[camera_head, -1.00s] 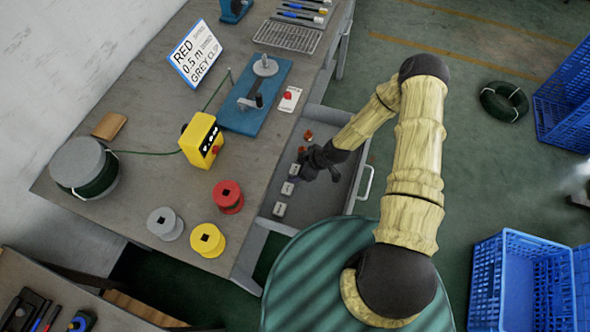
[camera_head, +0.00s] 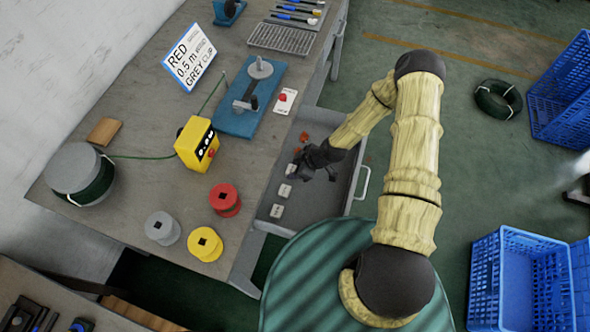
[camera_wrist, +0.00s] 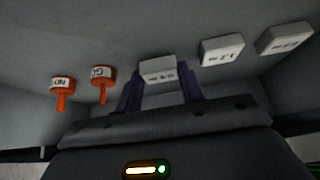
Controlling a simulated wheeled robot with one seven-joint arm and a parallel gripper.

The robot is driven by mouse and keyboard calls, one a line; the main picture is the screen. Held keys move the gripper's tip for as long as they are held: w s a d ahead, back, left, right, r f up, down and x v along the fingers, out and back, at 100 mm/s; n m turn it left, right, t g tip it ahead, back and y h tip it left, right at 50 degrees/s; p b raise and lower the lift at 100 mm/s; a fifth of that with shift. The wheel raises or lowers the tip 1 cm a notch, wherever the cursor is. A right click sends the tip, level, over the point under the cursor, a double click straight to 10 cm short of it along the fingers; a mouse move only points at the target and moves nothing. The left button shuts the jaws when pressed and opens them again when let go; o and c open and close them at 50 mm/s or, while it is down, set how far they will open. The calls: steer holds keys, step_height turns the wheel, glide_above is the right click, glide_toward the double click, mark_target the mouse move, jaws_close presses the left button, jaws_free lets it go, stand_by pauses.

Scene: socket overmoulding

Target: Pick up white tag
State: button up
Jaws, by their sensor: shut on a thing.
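Several white tags lie in a row in the open grey drawer. In the wrist view, one white tag (camera_wrist: 158,70) sits between the two dark fingers of my gripper (camera_wrist: 158,88), which is shut on it. In the head view, my gripper (camera_head: 305,158) is low inside the drawer by the far end of the tag row, and a white tag (camera_head: 291,169) shows beside it. Two more white tags, the middle one (camera_wrist: 222,48) and the right one (camera_wrist: 285,38), lie free to the right in the wrist view. I cannot tell whether the held tag is lifted.
The drawer (camera_head: 335,197) has walls close around my gripper. The workbench (camera_head: 150,190) carries spools, a yellow box (camera_head: 196,144) and a blue fixture (camera_head: 236,122).

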step_height(320, 180, up, 17)
steer(key=b, duration=0.1)
stand_by(0.3)
stand_by(1.1)
